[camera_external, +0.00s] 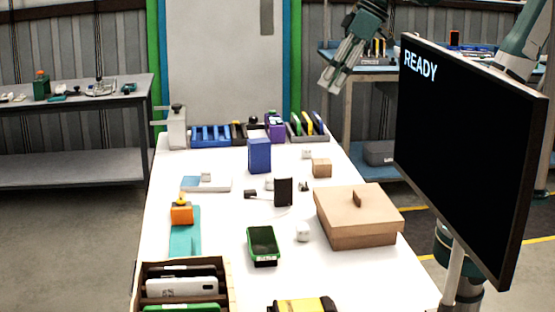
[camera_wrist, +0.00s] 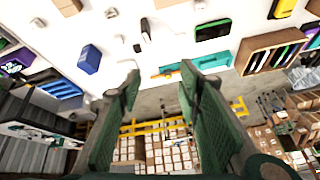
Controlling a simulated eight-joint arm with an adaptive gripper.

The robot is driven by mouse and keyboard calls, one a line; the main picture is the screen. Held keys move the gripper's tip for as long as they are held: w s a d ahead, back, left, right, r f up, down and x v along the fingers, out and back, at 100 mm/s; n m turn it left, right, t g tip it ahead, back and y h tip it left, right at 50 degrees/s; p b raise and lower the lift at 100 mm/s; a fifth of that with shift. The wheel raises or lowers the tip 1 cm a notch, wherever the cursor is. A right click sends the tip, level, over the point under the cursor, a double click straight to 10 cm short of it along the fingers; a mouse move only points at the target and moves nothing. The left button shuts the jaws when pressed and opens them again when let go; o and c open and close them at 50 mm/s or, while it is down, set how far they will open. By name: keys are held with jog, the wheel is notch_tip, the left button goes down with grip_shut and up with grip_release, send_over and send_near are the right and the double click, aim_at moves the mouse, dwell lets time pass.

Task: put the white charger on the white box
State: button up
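A small white block that looks like the charger (camera_external: 303,233) lies on the table between the green tray and the cardboard box. It seems to show at the top edge of the wrist view (camera_wrist: 200,5). A similar small white block (camera_external: 306,154) lies farther back, also in the wrist view (camera_wrist: 111,13); I cannot tell for certain which is the charger. A flat white box with a light blue end (camera_external: 217,185) lies at the left, with a small pale item on it. My gripper (camera_external: 328,84) is raised beyond the table's right side, open and empty in the wrist view (camera_wrist: 160,78).
A cardboard box (camera_external: 357,230), a dark upright item (camera_external: 283,191), a blue box (camera_external: 259,155) and a green tray (camera_external: 263,244) stand around the table. An orange item (camera_external: 181,213) stands at left. A large monitor (camera_external: 465,150) blocks the right. Bare tabletop separates the objects.

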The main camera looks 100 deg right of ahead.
jog(key=s+a+f+n+t, duration=0.1)
jog(key=s+a+f+n, duration=0.1)
jog(key=s, duration=0.5)
jog(key=shift+s+a+f+n, duration=0.25)
jog(key=shift+s+f+n, duration=0.1)
jog(key=shift+n, duration=0.35)
jog(key=shift+f, duration=0.1)
